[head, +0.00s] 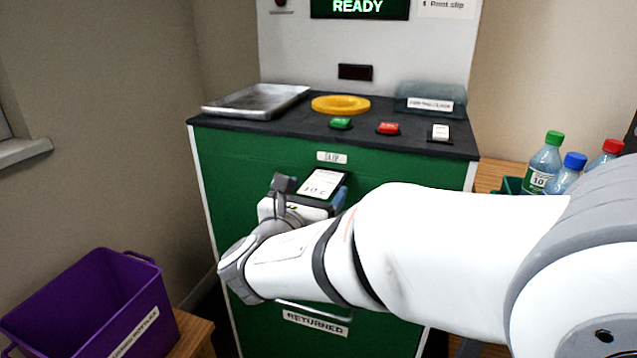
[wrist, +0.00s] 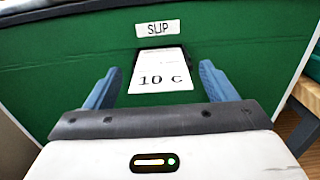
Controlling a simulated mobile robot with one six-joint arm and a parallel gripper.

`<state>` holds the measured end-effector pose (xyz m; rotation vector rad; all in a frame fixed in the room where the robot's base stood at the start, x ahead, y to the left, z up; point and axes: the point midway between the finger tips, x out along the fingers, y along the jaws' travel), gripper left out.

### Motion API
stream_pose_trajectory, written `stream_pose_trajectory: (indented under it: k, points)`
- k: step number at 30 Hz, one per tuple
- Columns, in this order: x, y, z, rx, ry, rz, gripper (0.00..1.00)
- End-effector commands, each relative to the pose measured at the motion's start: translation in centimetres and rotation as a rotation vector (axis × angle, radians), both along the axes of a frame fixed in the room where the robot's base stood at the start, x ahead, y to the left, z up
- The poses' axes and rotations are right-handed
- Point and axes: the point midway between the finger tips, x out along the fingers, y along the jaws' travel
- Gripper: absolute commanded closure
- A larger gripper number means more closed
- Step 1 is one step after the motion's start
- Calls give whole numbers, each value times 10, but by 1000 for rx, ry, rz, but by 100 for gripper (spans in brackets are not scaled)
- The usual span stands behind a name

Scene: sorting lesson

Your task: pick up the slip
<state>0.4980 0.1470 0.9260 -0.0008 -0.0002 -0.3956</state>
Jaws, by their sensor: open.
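The slip (wrist: 160,75) is a white paper printed "10 C", sticking out of a dark slot under the "SLIP" label on the machine's green front. It also shows in the head view (head: 321,183), just past my gripper. My gripper (wrist: 158,84) is open, with one blue finger on each side of the slip and a gap to it on both sides. The fingers do not appear to touch the paper. In the head view my arm hides part of the green front, and my gripper (head: 312,198) is partly hidden.
A purple bin (head: 90,305) stands at lower left. Bottles (head: 545,160) stand at right. The screen (head: 358,8) reads "READY".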

Motion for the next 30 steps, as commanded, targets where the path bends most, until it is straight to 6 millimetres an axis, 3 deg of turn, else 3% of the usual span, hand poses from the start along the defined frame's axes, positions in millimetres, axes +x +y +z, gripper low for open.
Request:
stream_pose_trajectory:
  k: [5,18,30]
  points:
    - [0,0,0,0,0,1,23]
    - [-1,1,0,1,0,1,59]
    - [-1,1,8,2,-1,1,60]
